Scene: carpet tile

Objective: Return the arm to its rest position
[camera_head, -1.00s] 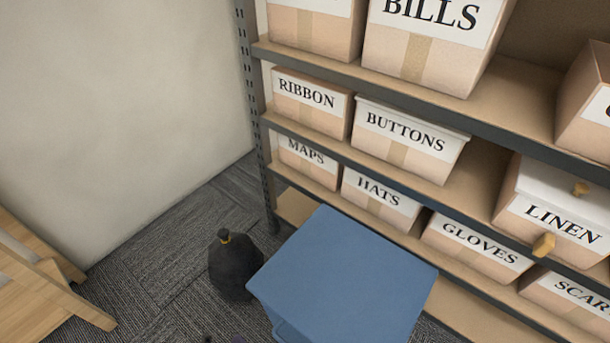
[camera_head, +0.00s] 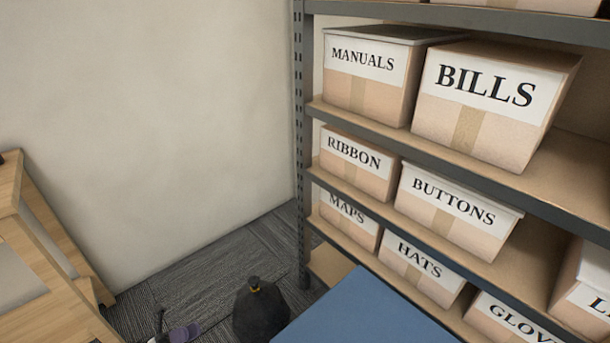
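Small dark and purple-grey parts at the bottom edge, left of centre, look like the tip of my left gripper (camera_head: 174,328). It is mostly cut off by the frame, and I cannot tell whether it is open or shut. It appears just left of a black tied bag (camera_head: 262,312) on the carpet. Nothing is visibly held in it. My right gripper is not in view.
A metal shelf rack (camera_head: 302,150) fills the right, with labelled boxes such as BILLS (camera_head: 490,125) and BUTTONS (camera_head: 450,215). A blue box-like object (camera_head: 365,315) stands before it. Wooden furniture (camera_head: 40,260) is at left. Carpet (camera_head: 215,270) shows between.

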